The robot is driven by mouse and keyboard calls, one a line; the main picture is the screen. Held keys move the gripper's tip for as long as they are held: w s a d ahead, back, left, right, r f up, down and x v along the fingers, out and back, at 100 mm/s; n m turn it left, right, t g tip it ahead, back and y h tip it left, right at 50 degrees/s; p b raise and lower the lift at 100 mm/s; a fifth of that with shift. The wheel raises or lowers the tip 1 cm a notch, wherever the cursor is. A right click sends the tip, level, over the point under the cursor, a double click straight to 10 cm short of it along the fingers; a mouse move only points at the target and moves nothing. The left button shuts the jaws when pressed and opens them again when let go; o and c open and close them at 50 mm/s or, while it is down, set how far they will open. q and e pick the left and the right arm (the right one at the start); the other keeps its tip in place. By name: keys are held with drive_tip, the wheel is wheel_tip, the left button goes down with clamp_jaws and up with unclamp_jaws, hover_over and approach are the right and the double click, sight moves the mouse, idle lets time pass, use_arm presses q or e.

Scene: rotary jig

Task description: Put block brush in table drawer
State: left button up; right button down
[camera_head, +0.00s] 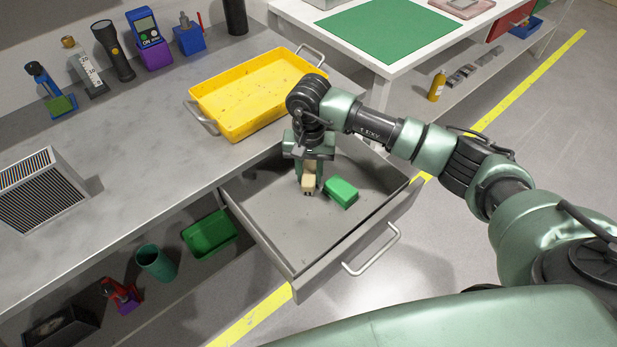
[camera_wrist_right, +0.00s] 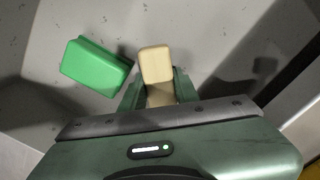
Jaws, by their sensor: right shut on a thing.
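The table drawer (camera_head: 290,228) is pulled out under the grey bench and stands open. My right gripper (camera_head: 309,184) is inside the drawer's outline, pointing down, shut on a pale wooden block (camera_head: 309,182) that I take to be the block brush. In the right wrist view the block brush (camera_wrist_right: 156,66) sticks out between the fingers of my right gripper (camera_wrist_right: 158,92). I cannot tell whether it touches the drawer floor. Any bristles are hard to make out. My left gripper is not in view.
A green block (camera_head: 341,192) lies in the drawer just beside the held block; it also shows in the right wrist view (camera_wrist_right: 96,66). A yellow tray (camera_head: 240,128) stands on the bench behind the drawer. The drawer's front left floor is clear.

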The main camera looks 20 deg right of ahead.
sight(310, 171)
drive_tip(key=shift+f, duration=0.25)
drive_tip(key=c, duration=1.1)
unclamp_jaws()
drive_tip(key=shift+o, duration=0.2)
drive_tip(key=shift+r, duration=0.15)
drive_tip(key=shift+r+p, duration=0.25)
drive_tip(key=shift+p, duration=0.05)
wheel_tip(310, 171, up, 12)
drive_tip(key=p, duration=0.5)
drive_tip(key=shift+f, duration=0.15)
